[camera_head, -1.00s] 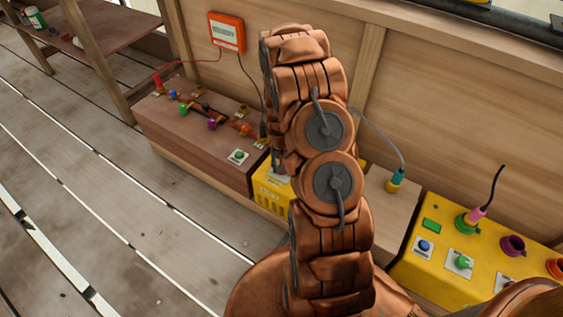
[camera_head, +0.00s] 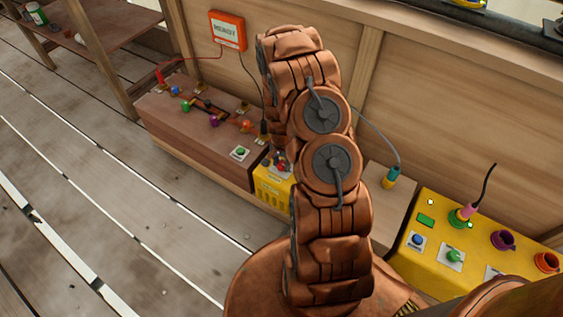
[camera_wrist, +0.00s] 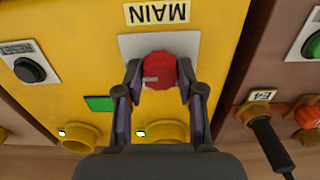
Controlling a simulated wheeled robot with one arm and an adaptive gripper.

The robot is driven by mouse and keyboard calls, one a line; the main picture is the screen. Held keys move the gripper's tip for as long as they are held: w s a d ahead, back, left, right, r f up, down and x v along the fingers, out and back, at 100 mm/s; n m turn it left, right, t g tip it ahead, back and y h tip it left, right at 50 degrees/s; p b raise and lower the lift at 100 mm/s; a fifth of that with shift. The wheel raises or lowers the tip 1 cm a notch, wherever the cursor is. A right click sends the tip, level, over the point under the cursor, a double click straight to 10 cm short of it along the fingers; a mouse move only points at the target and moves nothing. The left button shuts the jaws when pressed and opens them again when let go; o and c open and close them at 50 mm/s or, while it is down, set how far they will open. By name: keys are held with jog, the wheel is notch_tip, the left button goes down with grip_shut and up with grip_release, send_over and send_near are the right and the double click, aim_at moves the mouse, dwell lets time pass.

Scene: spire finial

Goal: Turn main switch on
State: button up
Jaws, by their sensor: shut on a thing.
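The main switch is a red round knob (camera_wrist: 160,72) on a pale plate, with a grey mark on its face pointing left. It sits on a yellow box (camera_wrist: 75,30) beside an upside-down "MAIN" label (camera_wrist: 157,13) in the wrist view. My gripper (camera_wrist: 162,88) is shut on the knob, one finger on each side. In the head view, my arm hides most of this yellow box (camera_head: 270,192), and my fingertips cannot be made out.
Small lights glow by two yellow sockets (camera_wrist: 165,132) near my gripper. A black plug (camera_wrist: 270,148) stands close on the right, on a brown box (camera_head: 190,128). Another yellow box (camera_head: 435,255) with buttons and sockets stands at right. An orange-framed screen (camera_head: 227,31) hangs on the wall.

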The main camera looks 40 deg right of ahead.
aim_at(282, 164)
dwell(0.4)
jog(key=o, duration=1.1)
jog(key=shift+o, duration=0.2)
jog(key=shift+r, duration=0.15)
notch_tip(282, 164, up, 12)
dwell(0.4)
